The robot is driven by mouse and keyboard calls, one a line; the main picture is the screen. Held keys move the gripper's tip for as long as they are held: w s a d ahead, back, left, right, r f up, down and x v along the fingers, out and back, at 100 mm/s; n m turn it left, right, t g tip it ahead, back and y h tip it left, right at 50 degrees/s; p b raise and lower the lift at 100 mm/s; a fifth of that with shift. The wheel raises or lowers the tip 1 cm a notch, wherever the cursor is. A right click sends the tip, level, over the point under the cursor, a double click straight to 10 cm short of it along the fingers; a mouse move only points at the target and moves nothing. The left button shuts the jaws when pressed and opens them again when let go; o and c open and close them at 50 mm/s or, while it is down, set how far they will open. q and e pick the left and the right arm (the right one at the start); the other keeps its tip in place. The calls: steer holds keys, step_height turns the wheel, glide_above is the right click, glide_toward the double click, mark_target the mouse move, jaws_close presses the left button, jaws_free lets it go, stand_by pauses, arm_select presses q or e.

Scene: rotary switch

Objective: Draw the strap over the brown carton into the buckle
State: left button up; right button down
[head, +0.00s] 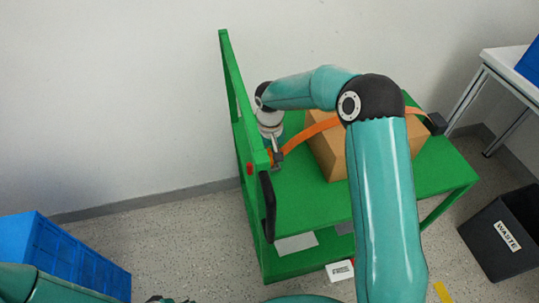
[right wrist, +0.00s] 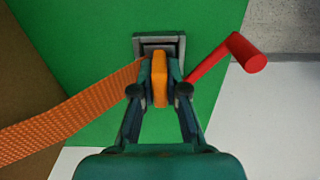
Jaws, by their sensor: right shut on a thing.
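The brown carton (head: 330,151) sits on the green cart's deck (head: 300,200). The orange strap (head: 316,129) runs over it from a black block (head: 435,123) at the right towards the left side. My right gripper (head: 276,157) is shut on the strap's orange end (right wrist: 159,75), between its two fingers (right wrist: 160,92). The grey buckle (right wrist: 178,43) lies straight beyond that end on the green surface. The end overlaps the buckle's lower edge in the right wrist view; I cannot tell whether it is inside. My left gripper is not clearly in view.
A red handle (right wrist: 228,58) stands right of the buckle in the right wrist view. The cart's green upright frame (head: 232,75) rises beside my right gripper. A blue crate (head: 65,262) is at lower left, a black waste bin (head: 500,240) at right.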

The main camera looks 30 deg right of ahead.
mark_target(270, 152)
steer(key=shift+f, duration=0.2)
steer(key=c, duration=1.1)
jaws_free()
steer(key=shift+r, duration=0.1)
step_height(270, 152, up, 12)
steer(key=shift+f, duration=0.1)
